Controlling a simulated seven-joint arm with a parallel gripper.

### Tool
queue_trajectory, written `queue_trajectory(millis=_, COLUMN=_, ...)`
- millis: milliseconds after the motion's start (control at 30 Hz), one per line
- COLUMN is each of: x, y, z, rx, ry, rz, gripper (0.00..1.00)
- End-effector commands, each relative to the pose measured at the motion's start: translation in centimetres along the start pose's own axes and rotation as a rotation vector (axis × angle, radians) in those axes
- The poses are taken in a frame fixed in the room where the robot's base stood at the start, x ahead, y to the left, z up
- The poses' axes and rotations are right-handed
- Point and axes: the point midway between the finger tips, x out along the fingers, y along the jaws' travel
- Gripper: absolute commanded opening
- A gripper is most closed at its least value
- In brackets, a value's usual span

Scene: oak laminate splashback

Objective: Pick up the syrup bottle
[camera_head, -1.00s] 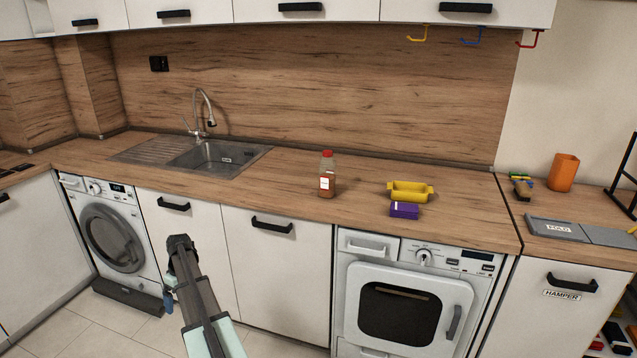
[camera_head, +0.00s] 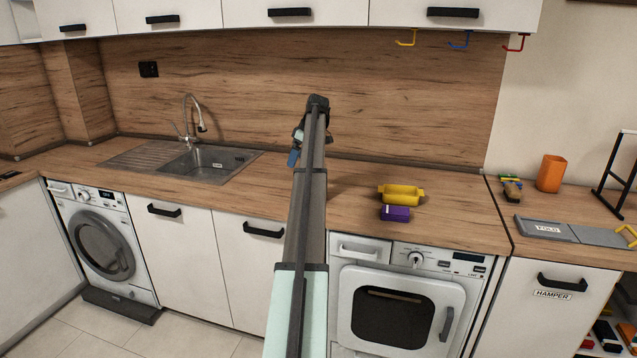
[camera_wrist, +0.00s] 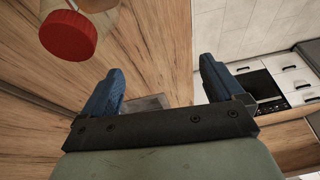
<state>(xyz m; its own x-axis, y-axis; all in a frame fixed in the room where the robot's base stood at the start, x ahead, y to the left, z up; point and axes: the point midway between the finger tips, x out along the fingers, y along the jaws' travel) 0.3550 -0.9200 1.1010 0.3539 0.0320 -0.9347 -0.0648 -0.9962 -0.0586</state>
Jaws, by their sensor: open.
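The syrup bottle has a red cap (camera_wrist: 68,36) and a clear body (camera_wrist: 92,5). It shows at the top left of the wrist view, partly cut off by the frame edge. In the head view my arm hides it. My gripper (camera_head: 295,148) is raised over the counter right of the sink. In the wrist view my gripper (camera_wrist: 158,74) has its two blue fingers spread wide with nothing between them. The bottle lies outside the jaws, up and left of the left finger, apart from it.
On the wooden counter (camera_head: 350,205), a yellow container (camera_head: 401,194) and a purple box (camera_head: 395,213) lie right of my arm. The sink (camera_head: 213,163) is to the left. An orange cup (camera_head: 551,173) stands far right. Upper cabinets (camera_head: 330,12) hang above.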

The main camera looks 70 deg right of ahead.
Motion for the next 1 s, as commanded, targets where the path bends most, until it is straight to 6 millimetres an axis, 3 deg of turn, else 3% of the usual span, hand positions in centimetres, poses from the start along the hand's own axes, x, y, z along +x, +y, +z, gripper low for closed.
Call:
queue_trajectory(millis=33, x=-2.8, y=1.7, z=1.2, rx=-0.002, ry=0.008, rz=0.013, gripper=0.94)
queue_trajectory(millis=200, x=-8.9, y=4.1, z=4.5, rx=-0.018, ry=0.027, rz=0.039, gripper=0.94)
queue_trajectory(millis=400, x=-11.7, y=5.0, z=6.2, rx=-0.028, ry=0.034, rz=0.051, gripper=0.94)
queue_trajectory(millis=667, x=-9.6, y=5.0, z=6.2, rx=-0.029, ry=0.034, rz=0.051, gripper=0.94)
queue_trajectory(millis=1000, x=-4.1, y=5.4, z=6.0, rx=-0.028, ry=0.034, rz=0.05, gripper=0.94)
